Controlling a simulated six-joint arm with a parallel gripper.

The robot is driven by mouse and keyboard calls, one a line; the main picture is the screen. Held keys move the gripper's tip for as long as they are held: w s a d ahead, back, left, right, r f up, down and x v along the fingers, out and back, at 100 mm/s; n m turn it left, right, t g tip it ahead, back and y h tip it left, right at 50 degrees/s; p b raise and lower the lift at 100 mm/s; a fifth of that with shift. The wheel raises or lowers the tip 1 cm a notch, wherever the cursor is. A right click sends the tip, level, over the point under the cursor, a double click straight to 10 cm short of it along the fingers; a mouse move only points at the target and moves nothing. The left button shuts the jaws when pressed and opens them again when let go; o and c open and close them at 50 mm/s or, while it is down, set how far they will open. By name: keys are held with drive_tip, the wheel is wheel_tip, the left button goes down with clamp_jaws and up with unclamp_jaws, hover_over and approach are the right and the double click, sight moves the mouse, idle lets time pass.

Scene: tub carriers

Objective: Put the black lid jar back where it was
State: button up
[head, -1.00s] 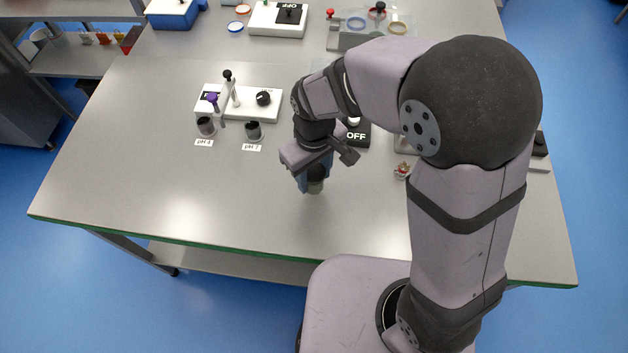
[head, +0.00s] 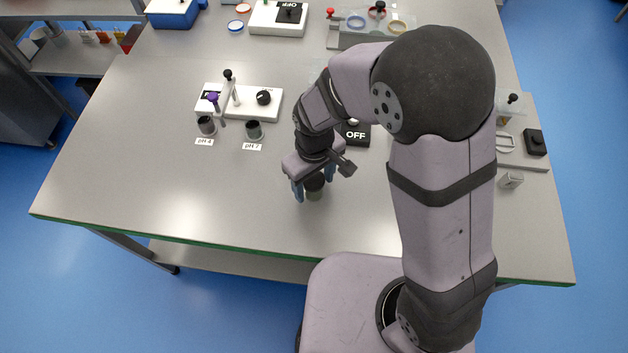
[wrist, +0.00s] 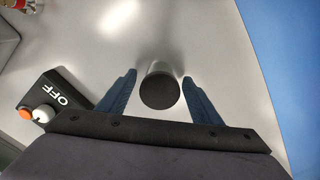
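The black lid jar (head: 315,187) stands upright on the bench near its front edge, below my gripper. In the wrist view its round black lid (wrist: 159,91) sits between the fingers, with a gap on each side. My gripper (head: 313,190) is open, its two blue fingers spread; they also show in the wrist view (wrist: 158,90). Part of the jar is hidden behind my gripper in the head view.
A pH station (head: 238,101) with two dark cups labelled pH 4 and pH 7 stands to the left. A black OFF box (head: 356,134) is behind my gripper. A small grey block (head: 511,180) stands at right. The front left bench is clear.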

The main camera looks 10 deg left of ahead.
sight(314, 180)
wheel_tip(314, 180, up, 12)
drive_tip(key=b, duration=0.1)
drive_tip(key=shift+r+b, duration=0.2)
drive_tip(key=shift+b, duration=0.1)
idle(0.5)
drive_tip(key=s+d+f+m, duration=0.3)
drive_tip(key=d+m, duration=0.1)
drive_tip(key=d, duration=0.6)
drive_tip(key=s+d+f+m, duration=0.3)
drive_tip(key=d+m, duration=0.2)
drive_tip(key=d, duration=0.5)
drive_tip(key=shift+f, duration=0.1)
